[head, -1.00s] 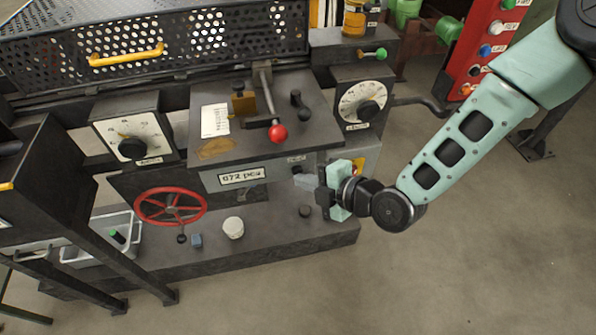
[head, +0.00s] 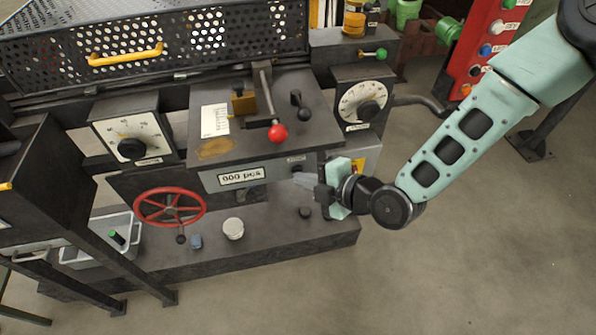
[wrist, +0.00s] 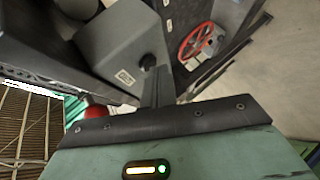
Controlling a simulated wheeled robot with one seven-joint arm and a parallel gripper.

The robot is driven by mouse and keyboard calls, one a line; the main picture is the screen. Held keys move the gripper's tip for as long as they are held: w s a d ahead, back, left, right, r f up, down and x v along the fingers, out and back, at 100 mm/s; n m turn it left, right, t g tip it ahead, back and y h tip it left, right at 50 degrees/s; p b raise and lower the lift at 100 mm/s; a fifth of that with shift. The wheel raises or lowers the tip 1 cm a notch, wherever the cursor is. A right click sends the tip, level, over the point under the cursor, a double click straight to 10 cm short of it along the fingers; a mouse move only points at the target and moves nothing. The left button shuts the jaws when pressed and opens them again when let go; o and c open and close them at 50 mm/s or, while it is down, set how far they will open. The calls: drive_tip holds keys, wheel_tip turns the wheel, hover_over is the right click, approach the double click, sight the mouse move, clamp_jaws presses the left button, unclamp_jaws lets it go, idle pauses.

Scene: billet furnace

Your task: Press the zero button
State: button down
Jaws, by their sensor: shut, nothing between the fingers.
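The counter window (head: 241,177) on the grey machine's front panel reads "000 pcs". To its right on the same panel is a small label (head: 296,160) with a dark button (head: 297,168) just below it. My gripper (head: 300,181) is shut and empty, its tips pointing left, close to the panel just below the button. I cannot tell in the head view whether they touch it. In the wrist view, the gripper fingers (wrist: 160,88) reach toward a grey box with a small label (wrist: 125,77) and a black round part (wrist: 148,61).
A red ball-ended lever (head: 278,132) stands above the panel. A red handwheel (head: 170,206) is at the left, with a white round object (head: 233,228) on the ledge. A dial (head: 363,102) is at the upper right. Floor to the right is clear.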

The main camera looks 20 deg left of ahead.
drive_tip(key=shift+s+d, duration=0.45)
drive_tip(key=shift+s, duration=0.25)
drive_tip(key=s+d, duration=0.1)
drive_tip(key=s+b, duration=0.1)
drive_tip(key=s, duration=0.1)
drive_tip(key=s+d, duration=0.1)
drive_tip(key=shift+s+d, duration=0.15)
drive_tip(key=shift+d, duration=0.15)
idle(0.8)
drive_tip(key=d+r+m+g+h, duration=0.2)
drive_tip(key=d+r+m+h, duration=0.55)
drive_tip(key=d+m, duration=0.3)
drive_tip(key=s+d+r+m+g+h, duration=0.2)
drive_tip(key=s+d+r+m+h, duration=0.2)
drive_tip(key=s+d+r+m, duration=0.5)
drive_tip(key=s+d+m, duration=0.1)
drive_tip(key=d, duration=0.2)
drive_tip(key=shift+r, duration=0.4)
